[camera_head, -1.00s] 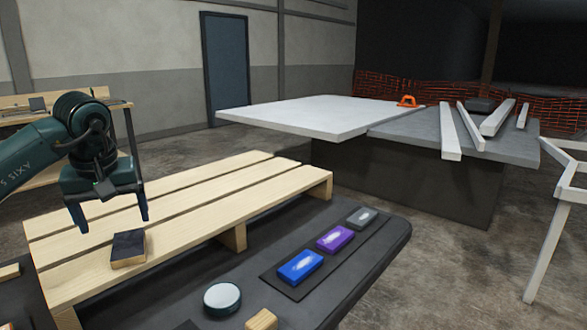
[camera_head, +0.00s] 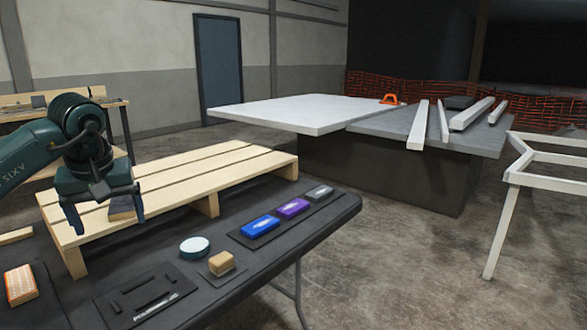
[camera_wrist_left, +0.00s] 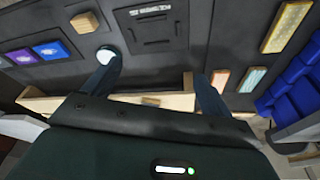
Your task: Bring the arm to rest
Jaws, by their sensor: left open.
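My left gripper (camera_head: 106,216) is open and empty, in front of the left part of a slatted wooden pallet (camera_head: 225,158). Its two fingers point down. A dark-topped wooden block (camera_head: 122,207) on the pallet shows partly behind the gripper. In the left wrist view the open fingers (camera_wrist_left: 155,86) stand apart with nothing held between them; a pale wooden bar shows beyond them. My right gripper is in neither view.
The dark table (camera_head: 325,212) carries a white round disc (camera_head: 195,247), a tan block (camera_head: 222,263), blue (camera_head: 260,227), purple (camera_head: 293,208) and grey (camera_head: 319,193) blocks, a slotted panel (camera_head: 120,306) and an orange-patterned block (camera_head: 20,285). Open floor (camera_head: 400,240) lies right.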

